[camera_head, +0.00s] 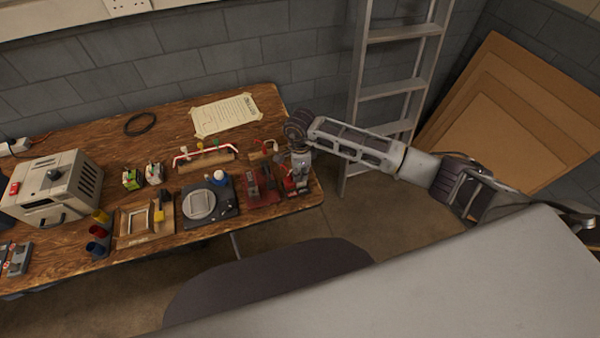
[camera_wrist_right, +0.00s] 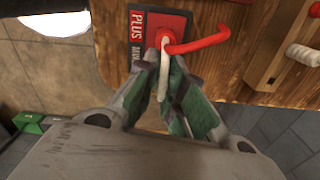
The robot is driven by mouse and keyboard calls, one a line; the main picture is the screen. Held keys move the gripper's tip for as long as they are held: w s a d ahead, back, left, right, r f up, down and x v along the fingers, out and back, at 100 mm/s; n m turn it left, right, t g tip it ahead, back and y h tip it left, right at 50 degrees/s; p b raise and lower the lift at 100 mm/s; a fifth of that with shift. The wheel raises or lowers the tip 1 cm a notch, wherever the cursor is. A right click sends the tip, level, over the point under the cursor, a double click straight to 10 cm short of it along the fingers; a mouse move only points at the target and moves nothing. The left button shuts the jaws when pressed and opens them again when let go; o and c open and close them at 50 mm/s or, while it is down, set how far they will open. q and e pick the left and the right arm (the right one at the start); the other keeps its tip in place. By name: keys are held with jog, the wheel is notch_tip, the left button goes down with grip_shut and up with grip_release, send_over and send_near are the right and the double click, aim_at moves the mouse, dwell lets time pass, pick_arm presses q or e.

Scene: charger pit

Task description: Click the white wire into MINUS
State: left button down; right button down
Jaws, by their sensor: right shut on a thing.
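My right gripper (camera_wrist_right: 164,62) is shut on the white wire (camera_wrist_right: 163,78), which stands between its green-padded fingertips. The tips are close to a red and black terminal block (camera_wrist_right: 172,20) lettered PLUS, with a second word below it partly hidden, starting "MIN". A red wire (camera_wrist_right: 200,44) bends away to the right from the block, beside the white wire. The fingers hide the MINUS opening, so I cannot tell whether the wire end is in it. In the head view my right gripper (camera_head: 299,178) is at the table's right end; the wire is too small to make out. My left gripper is not in view.
Left of the gripper on the wooden table (camera_head: 80,160) are a red fixture (camera_head: 264,189), a black plate with a round disc (camera_head: 200,205), a wooden frame (camera_head: 136,224) and a grey box (camera_head: 58,187). A ladder (camera_head: 390,90) stands behind my right arm.

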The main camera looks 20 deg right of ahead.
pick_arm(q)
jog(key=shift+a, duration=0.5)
pick_arm(e)
jog(key=c, duration=1.8)
grip_release()
jog(key=o, duration=0.4)
jog(key=shift+c, duration=0.2)
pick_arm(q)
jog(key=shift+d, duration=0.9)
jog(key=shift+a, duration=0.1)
